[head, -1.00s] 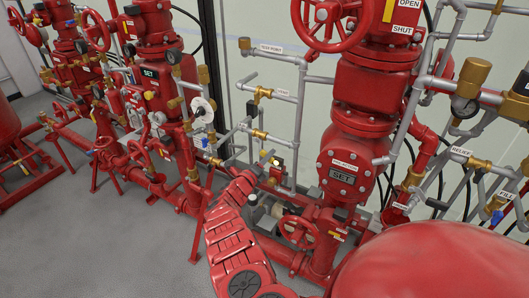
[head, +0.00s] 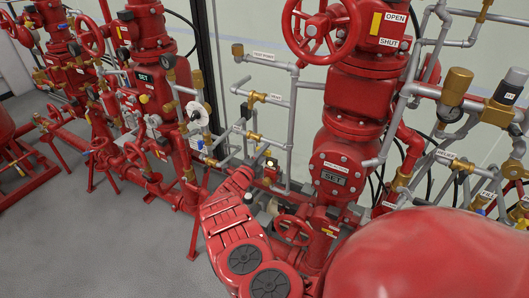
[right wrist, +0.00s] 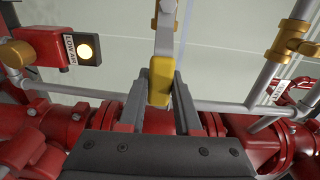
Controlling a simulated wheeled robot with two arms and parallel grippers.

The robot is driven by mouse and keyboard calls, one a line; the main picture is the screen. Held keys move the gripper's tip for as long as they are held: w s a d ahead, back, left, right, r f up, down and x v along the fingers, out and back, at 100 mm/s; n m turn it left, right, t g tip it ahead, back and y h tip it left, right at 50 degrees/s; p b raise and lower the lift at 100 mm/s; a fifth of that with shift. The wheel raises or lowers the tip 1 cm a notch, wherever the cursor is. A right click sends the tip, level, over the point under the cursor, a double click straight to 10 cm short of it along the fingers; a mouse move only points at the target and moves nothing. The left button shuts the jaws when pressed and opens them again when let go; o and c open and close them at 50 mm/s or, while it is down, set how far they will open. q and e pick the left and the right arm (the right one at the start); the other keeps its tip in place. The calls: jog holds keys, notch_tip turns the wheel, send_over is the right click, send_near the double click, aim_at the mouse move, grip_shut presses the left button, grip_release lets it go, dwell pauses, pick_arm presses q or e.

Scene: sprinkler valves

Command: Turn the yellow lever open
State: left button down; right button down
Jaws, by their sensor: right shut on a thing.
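A yellow lever (right wrist: 159,80) on a grey stem sits between the grey fingers of my right gripper (right wrist: 159,88) in the right wrist view. The gripper is shut on the lever, with one finger on each side. The lever points down toward the palm in that picture. In the head view, my red right arm reaches up from the bottom centre to the low pipework left of the middle valve. The gripper and lever are too small and hidden there to make out. My left gripper is not in view.
A box with a lit lamp (right wrist: 85,51), labelled LOW AIR, is at upper left in the wrist view. A brass-jointed pipe (right wrist: 283,48) stands at right. In the head view, a small red handwheel (head: 294,229) is close right of my arm. Grey floor (head: 110,235) is clear at left.

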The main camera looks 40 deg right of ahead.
dwell(0.3)
jog(key=c, duration=0.6)
grip_release()
jog(key=shift+a, duration=0.1)
jog(key=p+v, duration=0.2)
jog(key=v, duration=1.5)
jog(key=shift+s+a, duration=0.1)
jog(key=shift+a, duration=0.05)
